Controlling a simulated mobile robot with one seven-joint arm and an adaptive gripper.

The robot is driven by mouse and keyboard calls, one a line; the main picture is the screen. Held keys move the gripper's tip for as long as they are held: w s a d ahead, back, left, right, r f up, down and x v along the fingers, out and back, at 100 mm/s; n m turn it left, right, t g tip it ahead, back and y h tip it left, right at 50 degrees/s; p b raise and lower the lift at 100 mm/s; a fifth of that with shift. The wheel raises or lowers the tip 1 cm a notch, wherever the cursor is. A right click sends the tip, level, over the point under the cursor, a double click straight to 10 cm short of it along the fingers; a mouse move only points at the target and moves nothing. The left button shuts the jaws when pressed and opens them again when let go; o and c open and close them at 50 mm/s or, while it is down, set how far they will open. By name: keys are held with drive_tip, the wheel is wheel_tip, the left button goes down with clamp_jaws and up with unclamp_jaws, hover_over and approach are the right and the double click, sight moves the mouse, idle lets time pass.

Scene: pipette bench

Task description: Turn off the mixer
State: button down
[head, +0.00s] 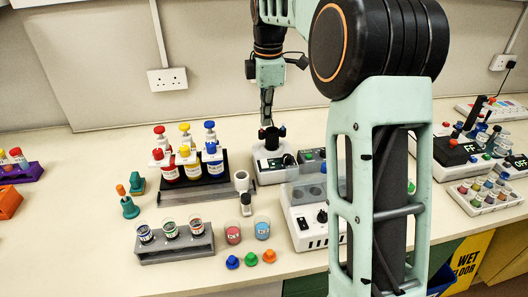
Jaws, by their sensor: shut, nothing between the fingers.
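A small white and grey device with a dark round top, which looks like the mixer (268,171), stands on the bench near the middle. A dark panel is on its front; I cannot read its state. My gripper (267,119) points down, shut and empty, right at or just above the mixer's dark top. I cannot tell whether the fingertips touch it. A larger white unit (304,236) with a black knob stands in front and to the right, partly hidden by my arm.
A rack of colour-capped bottles (192,189) stands left of the mixer. A grey rack (176,247) with small beakers and loose coloured caps lie nearer the front. Devices with dark displays (457,154) and a vial tray (487,198) are at right. My arm hides part of the bench.

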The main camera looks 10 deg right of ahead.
sight(264, 160)
drive_tip(key=shift+f, duration=0.15)
drive_tip(key=f, duration=0.4)
drive_tip(key=w+f, duration=0.1)
drive_tip(key=f, duration=0.8)
drive_tip(key=shift+w, duration=0.35)
drive_tip(key=shift+f, duration=0.3)
drive_tip(key=shift+w+f, duration=0.2)
drive_tip(key=shift+f, duration=0.25)
drive_tip(key=shift+s, duration=0.1)
